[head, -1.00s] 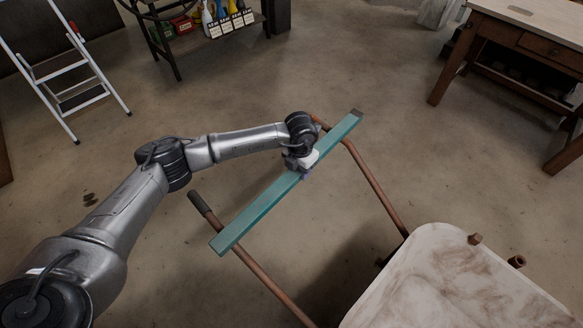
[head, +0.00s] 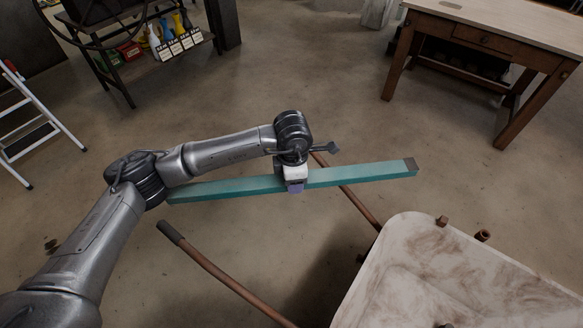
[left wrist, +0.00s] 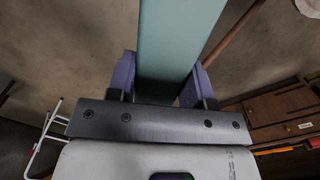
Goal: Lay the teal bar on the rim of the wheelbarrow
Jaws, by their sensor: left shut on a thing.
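The teal bar (head: 357,175) is a long beam with a dark end cap at its right end. My left gripper (head: 295,186) is shut on it near its middle and holds it above the wheelbarrow's handles. In the left wrist view the bar (left wrist: 172,40) passes between the two purple fingers of the gripper (left wrist: 165,82). The wheelbarrow's pale, stained tray (head: 440,265) is at the lower right, and its near rim is clear of the bar. Its handles (head: 215,270) reach toward the upper left. My right gripper is not in view.
A wooden workbench (head: 490,40) stands at the upper right. A shelf with spray bottles (head: 165,45) is at the upper left, and a white stepladder (head: 30,125) stands at the left edge. The concrete floor between them is open.

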